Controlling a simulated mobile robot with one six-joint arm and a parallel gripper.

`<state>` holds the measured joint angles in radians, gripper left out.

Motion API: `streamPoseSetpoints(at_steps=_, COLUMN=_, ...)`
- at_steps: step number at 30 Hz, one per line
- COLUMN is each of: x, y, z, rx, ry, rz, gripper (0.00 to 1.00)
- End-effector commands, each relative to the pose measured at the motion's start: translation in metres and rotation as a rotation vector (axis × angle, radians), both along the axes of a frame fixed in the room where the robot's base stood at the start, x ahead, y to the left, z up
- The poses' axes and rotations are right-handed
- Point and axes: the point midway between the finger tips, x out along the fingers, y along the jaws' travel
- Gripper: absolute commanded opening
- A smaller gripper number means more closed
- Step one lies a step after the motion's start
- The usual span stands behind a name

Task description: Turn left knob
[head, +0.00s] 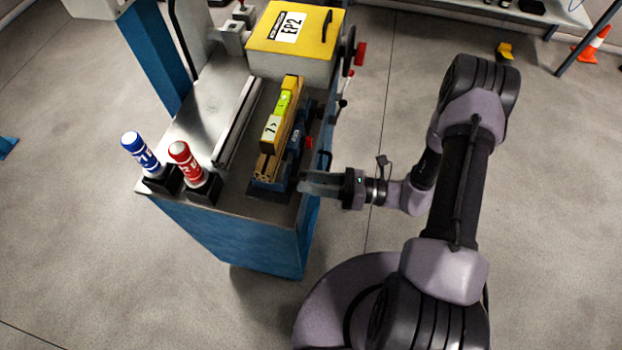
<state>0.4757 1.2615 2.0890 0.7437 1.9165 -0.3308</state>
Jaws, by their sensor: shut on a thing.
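My gripper (306,181) reaches in from the right at the near right edge of the blue machine bench (250,240). Its fingers are shut at the near end of the blue vise-like unit (293,142). What they hold, apparently the left knob, is hidden by the fingers. A small red knob (308,142) shows farther back on the same side, clear of my gripper. A yellow bar (291,97) with a green level and a label lies along the top of the unit.
A blue bottle (140,150) and a red bottle (185,160) stand at the bench's front left. A handwheel with a red grip (360,53) sticks out there. The floor right of the bench is mostly clear.

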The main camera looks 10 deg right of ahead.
Motion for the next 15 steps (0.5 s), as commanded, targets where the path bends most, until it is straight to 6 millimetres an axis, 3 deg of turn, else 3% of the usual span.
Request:
streamPoseSetpoints(at_steps=5, x=-0.0004, y=0.0001, z=-0.0003, rx=-0.001, ry=-0.001, rz=0.001, gripper=0.0)
streamPoseSetpoints(at_steps=6, x=-0.0004, y=0.0001, z=-0.0003, rx=-0.001, ry=-0.001, rz=0.001, gripper=0.45)
streamPoseSetpoints(at_steps=8, x=-0.0003, y=0.0001, z=-0.0003, rx=-0.001, ry=-0.001, rz=0.001, gripper=0.57)
streamPoseSetpoints(at_steps=15, x=-0.0001, y=0.0001, z=-0.0003, rx=-0.001, ry=-0.001, rz=0.0, gripper=0.59)
